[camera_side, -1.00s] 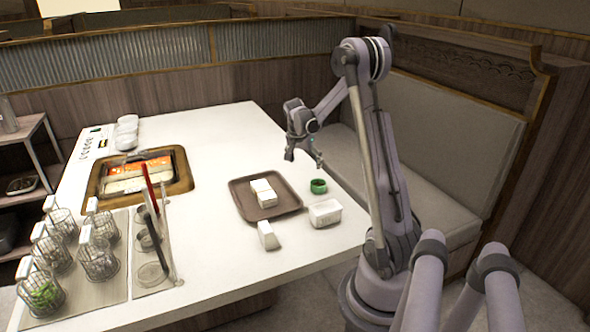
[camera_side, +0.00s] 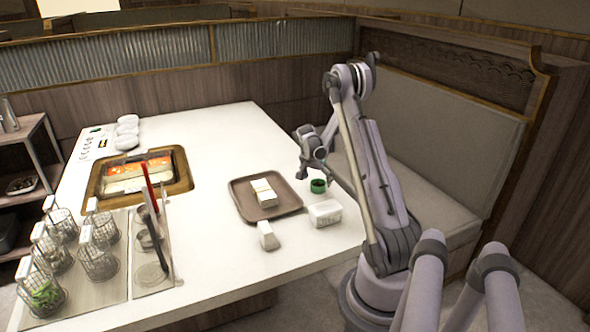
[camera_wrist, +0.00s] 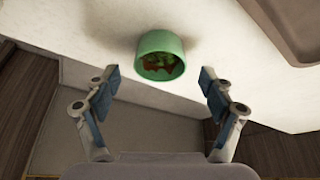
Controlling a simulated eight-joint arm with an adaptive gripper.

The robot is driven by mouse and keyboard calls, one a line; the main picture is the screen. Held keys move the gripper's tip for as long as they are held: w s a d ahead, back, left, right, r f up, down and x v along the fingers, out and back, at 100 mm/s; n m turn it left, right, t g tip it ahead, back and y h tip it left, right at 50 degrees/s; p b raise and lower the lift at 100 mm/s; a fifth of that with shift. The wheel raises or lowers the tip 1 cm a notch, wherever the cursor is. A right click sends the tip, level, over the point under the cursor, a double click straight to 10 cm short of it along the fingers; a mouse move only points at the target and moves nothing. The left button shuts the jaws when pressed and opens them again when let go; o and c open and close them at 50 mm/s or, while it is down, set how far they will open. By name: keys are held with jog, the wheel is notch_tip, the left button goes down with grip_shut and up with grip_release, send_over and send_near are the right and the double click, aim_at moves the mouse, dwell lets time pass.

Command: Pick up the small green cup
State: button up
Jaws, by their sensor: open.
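The small green cup (camera_side: 318,186) stands upright on the white table (camera_side: 228,140), near its right edge and to the right of the brown tray. In the wrist view the green cup (camera_wrist: 160,56) sits at the top centre, with red and green bits inside. My gripper (camera_wrist: 160,88) is open and empty. Its two fingers are spread wider than the cup, and the cup lies just beyond the fingertips, between their lines. In the side view my gripper (camera_side: 305,168) hangs above and just left of the cup, apart from it as far as I can tell.
The brown tray (camera_side: 236,190) holds white blocks (camera_side: 263,193). A white container (camera_side: 325,212) stands just in front of the cup, and a white block (camera_side: 267,236) stands on the table before the tray. A bench seat (camera_side: 437,209) lies beyond the table's right edge.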

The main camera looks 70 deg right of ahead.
jog(key=shift+x, duration=1.4)
jog(key=c, duration=1.3)
jog(key=shift+o, duration=0.2)
jog(key=shift+r, duration=0.1)
